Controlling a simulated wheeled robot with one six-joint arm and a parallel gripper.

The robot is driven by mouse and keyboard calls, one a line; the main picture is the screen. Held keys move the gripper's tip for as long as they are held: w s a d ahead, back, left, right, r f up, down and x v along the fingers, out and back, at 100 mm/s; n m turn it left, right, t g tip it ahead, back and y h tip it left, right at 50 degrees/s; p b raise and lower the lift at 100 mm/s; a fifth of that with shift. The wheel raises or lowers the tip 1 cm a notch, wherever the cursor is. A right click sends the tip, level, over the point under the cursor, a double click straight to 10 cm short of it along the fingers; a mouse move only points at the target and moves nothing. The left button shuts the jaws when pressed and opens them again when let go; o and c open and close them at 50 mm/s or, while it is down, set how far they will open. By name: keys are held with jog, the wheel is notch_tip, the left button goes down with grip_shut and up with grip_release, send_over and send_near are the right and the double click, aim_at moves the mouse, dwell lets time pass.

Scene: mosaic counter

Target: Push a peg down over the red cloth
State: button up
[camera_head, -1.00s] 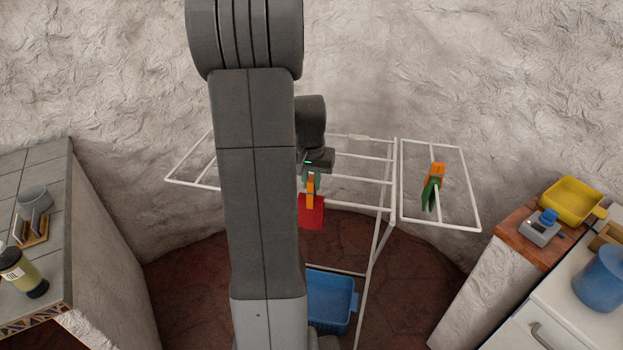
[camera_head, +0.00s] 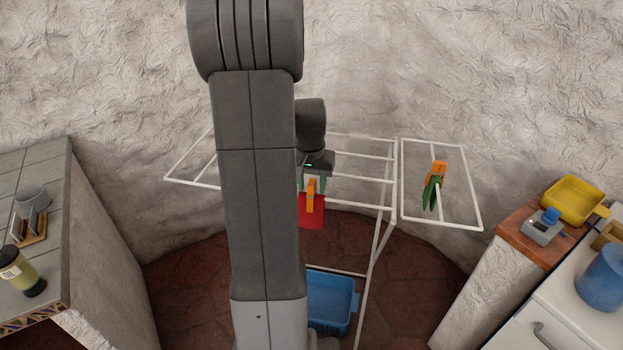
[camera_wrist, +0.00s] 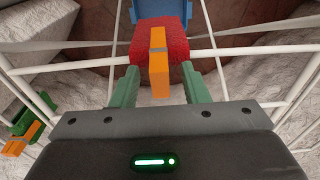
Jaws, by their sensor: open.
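The red cloth (camera_head: 311,219) hangs over a rod of the white drying rack, and it also shows in the wrist view (camera_wrist: 177,45). An orange peg (camera_head: 311,196) sits over the cloth at the rod; in the wrist view the orange peg (camera_wrist: 158,68) stands across the cloth's fold. My gripper (camera_head: 312,182) is just above the peg. In the wrist view its green fingers (camera_wrist: 159,88) are open, one on each side of the peg and apart from it.
The white rack (camera_head: 398,180) spreads along the wall. Orange and green pegs (camera_head: 433,184) are clipped on its right wing. A blue basket (camera_head: 331,302) stands below. Counters flank both sides, with a yellow tray (camera_head: 572,200) on the right.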

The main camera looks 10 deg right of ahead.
notch_tip(320, 180, up, 14)
jog(key=s, duration=0.1)
jog(key=shift+s+a+f, duration=0.15)
jog(key=shift+s+a, duration=0.1)
jog(key=shift+a, duration=0.1)
jog(key=f, duration=0.4)
jog(key=w+f, duration=0.1)
jog(key=f, duration=0.9)
jog(key=shift+w+d, duration=0.25)
jog(key=shift+d, duration=0.1)
jog(key=shift+r+p, duration=1.15)
jog(key=shift+r, duration=0.45)
